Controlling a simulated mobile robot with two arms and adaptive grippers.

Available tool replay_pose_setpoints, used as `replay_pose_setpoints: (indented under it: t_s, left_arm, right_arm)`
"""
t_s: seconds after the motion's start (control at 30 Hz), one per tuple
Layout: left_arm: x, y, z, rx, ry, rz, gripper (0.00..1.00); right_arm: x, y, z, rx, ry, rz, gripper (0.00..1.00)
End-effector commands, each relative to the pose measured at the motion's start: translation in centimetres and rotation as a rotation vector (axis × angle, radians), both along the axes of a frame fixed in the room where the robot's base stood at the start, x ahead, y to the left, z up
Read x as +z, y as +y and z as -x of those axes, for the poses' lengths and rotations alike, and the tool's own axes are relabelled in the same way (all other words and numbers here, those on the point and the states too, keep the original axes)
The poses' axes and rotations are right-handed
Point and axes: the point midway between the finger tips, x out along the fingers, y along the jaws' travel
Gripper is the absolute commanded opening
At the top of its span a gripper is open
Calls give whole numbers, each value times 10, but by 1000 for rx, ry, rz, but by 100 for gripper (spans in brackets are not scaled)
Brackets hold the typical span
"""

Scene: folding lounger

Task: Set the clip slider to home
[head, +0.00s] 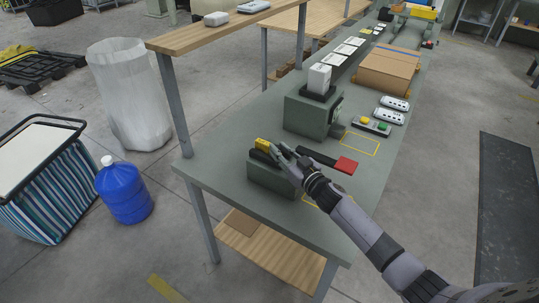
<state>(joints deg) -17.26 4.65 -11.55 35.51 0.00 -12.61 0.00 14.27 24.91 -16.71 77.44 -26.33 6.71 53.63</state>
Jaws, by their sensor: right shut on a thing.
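The clip slider, a small yellow block (263,144), sits at the left end of a dark top on a low grey-green base (266,178) near the front of the workbench. My right gripper (277,150) comes in from the lower right and is shut at the yellow block. The fingers and wrist hide part of the block and the right part of the base. No home mark can be made out. My left gripper is not in view.
A dark bar with a red end (346,165) lies behind my right gripper. A taller grey-green box (305,116) stands further back. A button box (369,126) and cardboard box (389,72) are beyond. The workbench (222,172) has free room at its front left corner.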

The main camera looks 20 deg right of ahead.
Motion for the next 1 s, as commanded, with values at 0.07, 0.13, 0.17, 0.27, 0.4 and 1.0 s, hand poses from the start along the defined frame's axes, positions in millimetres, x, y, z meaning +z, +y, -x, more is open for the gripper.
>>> replay_pose_setpoints:
  t_s: [0.07, 0.13, 0.17, 0.27, 0.4, 1.0]
  left_arm:
    - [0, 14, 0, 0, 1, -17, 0]
    - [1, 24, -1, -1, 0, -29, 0]
    - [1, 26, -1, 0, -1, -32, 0]
    - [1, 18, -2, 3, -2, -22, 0]
    - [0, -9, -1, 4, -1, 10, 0]
    - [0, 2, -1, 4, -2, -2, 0]
  right_arm:
    - [2, -1, 0, 9, -6, -1, 0]
    - [3, 0, 0, 12, -8, -2, 0]
    - [3, 0, 0, 13, -8, -2, 0]
    - [2, 1, 0, 15, -7, -3, 0]
    - [2, 1, 0, 13, -7, -4, 26]
    - [1, -2, 6, 11, -4, -2, 40]
